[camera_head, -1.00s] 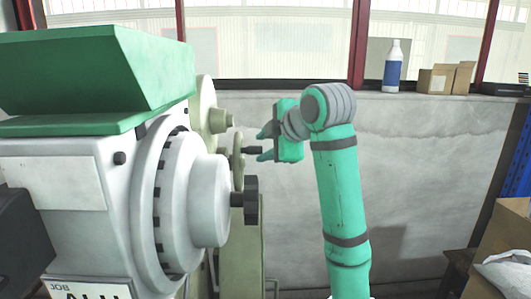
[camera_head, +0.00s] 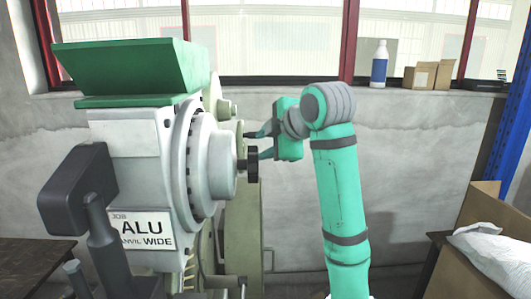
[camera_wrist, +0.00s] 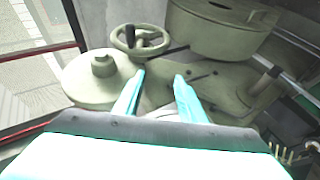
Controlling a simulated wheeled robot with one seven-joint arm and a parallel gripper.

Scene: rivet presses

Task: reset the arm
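My arm (camera_head: 340,190) is raised in the middle of the head view, its upper end bent left toward the press. My gripper (camera_head: 256,145) points left, close to the black knob (camera_head: 252,164) on the press front; I cannot tell if they touch. In the wrist view its two fingers (camera_wrist: 160,78) are apart with nothing between them. The white and green press (camera_head: 125,135) carries a label (camera_head: 143,231) reading "ALU" and "WIDE".
A pale green machine with a handwheel (camera_wrist: 140,40) lies beyond my fingers. A black lever head (camera_head: 78,188) stands at the front left. A cardboard box with a white bag (camera_head: 495,250) is at right. A bottle (camera_head: 379,65) and small boxes (camera_head: 428,75) stand on the sill.

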